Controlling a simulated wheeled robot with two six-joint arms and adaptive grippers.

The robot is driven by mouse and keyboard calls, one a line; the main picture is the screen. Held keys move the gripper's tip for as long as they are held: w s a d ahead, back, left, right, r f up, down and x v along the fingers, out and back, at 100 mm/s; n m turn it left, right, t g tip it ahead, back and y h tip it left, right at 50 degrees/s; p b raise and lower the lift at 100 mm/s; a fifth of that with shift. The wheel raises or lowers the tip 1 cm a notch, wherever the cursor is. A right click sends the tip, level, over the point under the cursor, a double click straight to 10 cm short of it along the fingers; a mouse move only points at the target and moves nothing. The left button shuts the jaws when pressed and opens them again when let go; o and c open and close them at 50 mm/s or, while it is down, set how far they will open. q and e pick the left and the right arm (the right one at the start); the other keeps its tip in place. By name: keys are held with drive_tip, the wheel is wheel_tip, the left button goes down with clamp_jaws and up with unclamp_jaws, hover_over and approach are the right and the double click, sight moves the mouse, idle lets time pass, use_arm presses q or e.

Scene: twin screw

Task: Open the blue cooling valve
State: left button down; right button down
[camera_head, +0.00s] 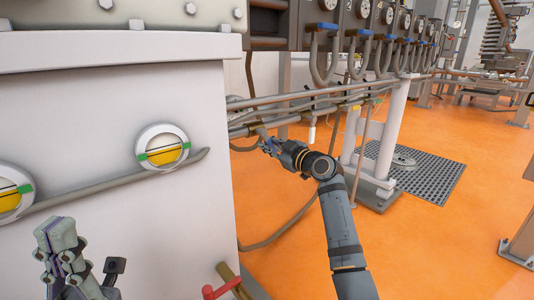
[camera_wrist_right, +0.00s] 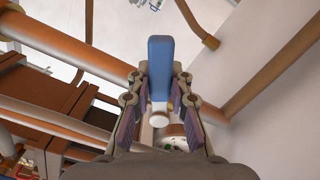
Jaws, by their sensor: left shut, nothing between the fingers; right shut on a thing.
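The blue valve handle (camera_wrist_right: 160,62) stands between the fingers of my right gripper (camera_wrist_right: 158,92) in the right wrist view, with a finger pressed along each side of it. In the head view my right gripper (camera_head: 270,145) is at the pipes beside the white cabinet; the handle there is too small and covered to make out clearly. My left gripper (camera_head: 62,232) is shut and empty at the lower left, in front of the cabinet and away from the valve.
The white cabinet (camera_head: 110,110) fills the left, with round yellow sight glasses (camera_head: 163,150). A red handle (camera_head: 222,289) is low at the front. Pipes (camera_head: 300,105) run behind my right gripper. A grey post (camera_head: 388,130) stands further right; orange floor (camera_head: 430,250) is open.

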drive_tip(key=shift+w+d+n, duration=0.1)
drive_tip(key=shift+d+n, duration=0.05)
drive_tip(key=shift+n, duration=0.35)
drive_tip(key=shift+r+b, duration=0.1)
drive_tip(key=shift+b, duration=0.2)
drive_tip(key=c, duration=1.2)
unclamp_jaws()
drive_tip(key=shift+d, duration=0.1)
drive_tip(key=v, duration=1.2)
